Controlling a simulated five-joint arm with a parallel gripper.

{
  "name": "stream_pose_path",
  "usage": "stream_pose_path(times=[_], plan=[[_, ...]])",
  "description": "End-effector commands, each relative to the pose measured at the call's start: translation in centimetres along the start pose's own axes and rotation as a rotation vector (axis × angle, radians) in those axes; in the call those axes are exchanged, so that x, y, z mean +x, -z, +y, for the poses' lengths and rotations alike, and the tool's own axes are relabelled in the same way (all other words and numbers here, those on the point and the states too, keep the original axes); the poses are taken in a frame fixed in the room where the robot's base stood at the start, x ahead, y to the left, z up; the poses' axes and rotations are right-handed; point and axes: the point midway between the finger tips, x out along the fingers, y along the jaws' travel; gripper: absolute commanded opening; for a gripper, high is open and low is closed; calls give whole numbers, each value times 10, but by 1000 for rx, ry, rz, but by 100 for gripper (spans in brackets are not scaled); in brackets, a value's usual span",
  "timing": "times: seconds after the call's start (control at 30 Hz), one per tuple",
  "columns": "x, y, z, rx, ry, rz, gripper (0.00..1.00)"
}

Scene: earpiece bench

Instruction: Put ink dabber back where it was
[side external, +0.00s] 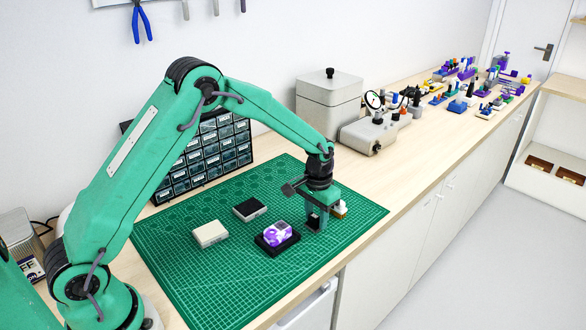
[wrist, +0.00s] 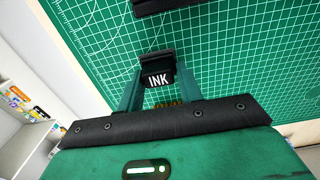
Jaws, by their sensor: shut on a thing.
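The ink dabber is a small black block with a white "INK" label (wrist: 158,80) in the wrist view. My gripper (wrist: 157,88) is shut on it, with one green finger on each side. In the side view my gripper (side external: 318,221) points down low over the right part of the green cutting mat (side external: 190,275), and the dark dabber (side external: 313,222) shows between the fingers. I cannot tell whether its underside touches the mat. A small tan and white object (side external: 341,209) is partly hidden just behind my gripper.
A cream pad (side external: 210,234) and a dark-topped pad (side external: 250,209) lie farther left. A drawer rack (side external: 205,155) and a grey box (side external: 329,100) stand behind. The mat's front is clear.

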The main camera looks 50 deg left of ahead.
Motion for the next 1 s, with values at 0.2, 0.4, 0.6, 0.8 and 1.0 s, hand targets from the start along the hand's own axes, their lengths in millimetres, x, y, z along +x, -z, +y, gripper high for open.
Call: stream_pose_path(times=[0.2,0.4,0.6,0.8,1.0], plan=[[0,0,0,0,0,0,18],[3,0,0,0,0,0,50],[3,0,0,0,0,0,58],[2,0,0,0,0,0,58],[-9,0,0,0,0,2,58]])
